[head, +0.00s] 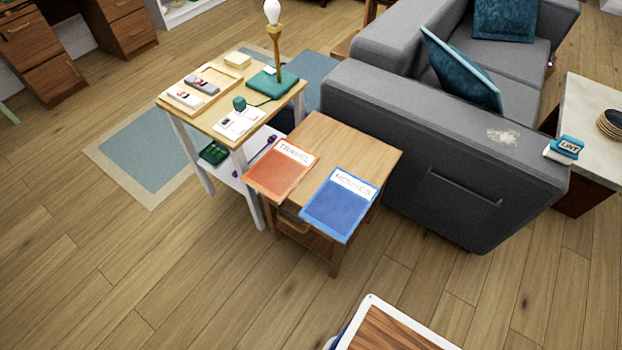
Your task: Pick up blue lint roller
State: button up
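The grey sofa (440,130) has a pale patch (503,137) on its arm. A marble-topped table (590,115) stands right of it. A wooden side table (350,145) with two magazines and a narrow table (215,120) with a lamp stand left. The wooden floor (460,290) in front is open.

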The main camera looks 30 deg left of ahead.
aim_at(566, 149)
jog(key=u, duration=0.25)
jog(key=i, duration=0.4)
jog(key=z, duration=0.55)
